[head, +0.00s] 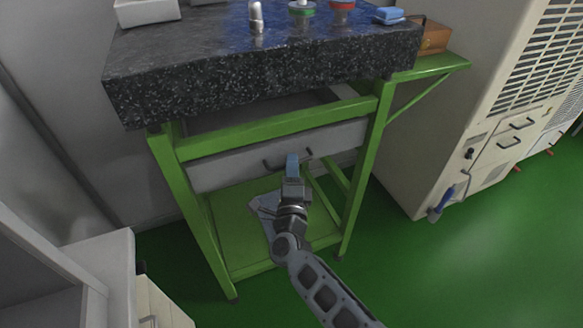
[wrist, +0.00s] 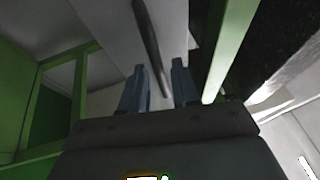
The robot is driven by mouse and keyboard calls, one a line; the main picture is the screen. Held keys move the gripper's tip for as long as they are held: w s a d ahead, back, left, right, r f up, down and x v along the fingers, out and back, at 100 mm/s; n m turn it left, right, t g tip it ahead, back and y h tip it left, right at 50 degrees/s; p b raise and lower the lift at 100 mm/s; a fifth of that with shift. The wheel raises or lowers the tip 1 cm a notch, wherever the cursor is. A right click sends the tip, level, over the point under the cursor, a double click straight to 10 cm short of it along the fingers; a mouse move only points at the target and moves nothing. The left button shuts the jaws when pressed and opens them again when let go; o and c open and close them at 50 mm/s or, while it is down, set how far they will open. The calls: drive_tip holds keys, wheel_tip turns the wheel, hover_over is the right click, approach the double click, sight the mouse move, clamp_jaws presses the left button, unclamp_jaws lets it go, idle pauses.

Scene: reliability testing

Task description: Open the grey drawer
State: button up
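The grey drawer (head: 230,165) sits under the green frame of the stone-topped table and looks closed. Its dark handle (head: 272,164) is partly hidden behind my gripper (head: 292,160) in the head view. In the wrist view the same handle (wrist: 148,40) runs up from between the fingers of my gripper (wrist: 160,75). The two blue-grey fingers stand apart, one on each side of the handle's lower end. I cannot tell whether they touch it.
The green table frame (head: 270,128) runs just above the drawer, and a green lower shelf (head: 235,225) lies below. Small items stand on the speckled stone top (head: 250,80). A beige cabinet (head: 430,150) stands at right. Green floor (head: 430,270) is clear in front.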

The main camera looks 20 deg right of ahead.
clamp_jaws()
idle(1.2)
